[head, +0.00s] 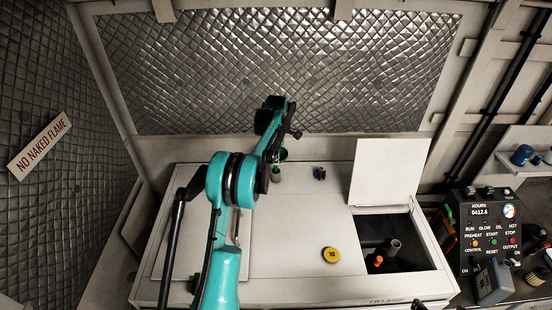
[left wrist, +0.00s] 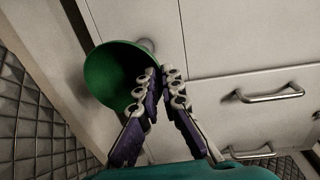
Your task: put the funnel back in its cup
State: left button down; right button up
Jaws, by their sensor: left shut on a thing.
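The green funnel (left wrist: 112,72) is between the fingers of my left gripper (left wrist: 161,76) in the left wrist view. The gripper is shut on its rim side, with the wide mouth to the left of the fingers. In the head view a small part of the green funnel (head: 283,154) shows beside my left forearm, above the back of the white lid. The fingers are mostly hidden there by the arm. I cannot tell for sure which thing is the cup. An upright dark grey cylinder (head: 394,246) stands inside the open compartment. My right gripper is not in view.
The white chest top (head: 295,215) has an open compartment with its lid (head: 388,172) raised. An orange item (head: 378,260) is inside the compartment. A control box (head: 490,230) stands right.

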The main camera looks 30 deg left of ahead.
pick_arm(q)
jog(key=shift+f+b, duration=1.45)
jog(key=shift+f, duration=0.65)
jog(key=c, duration=1.6)
grip_release()
jog(key=r, duration=0.8)
jog(key=s+r, duration=0.1)
jog(key=r, duration=0.3)
jog(key=shift+d, duration=0.3)
jog(key=shift+f, duration=0.1)
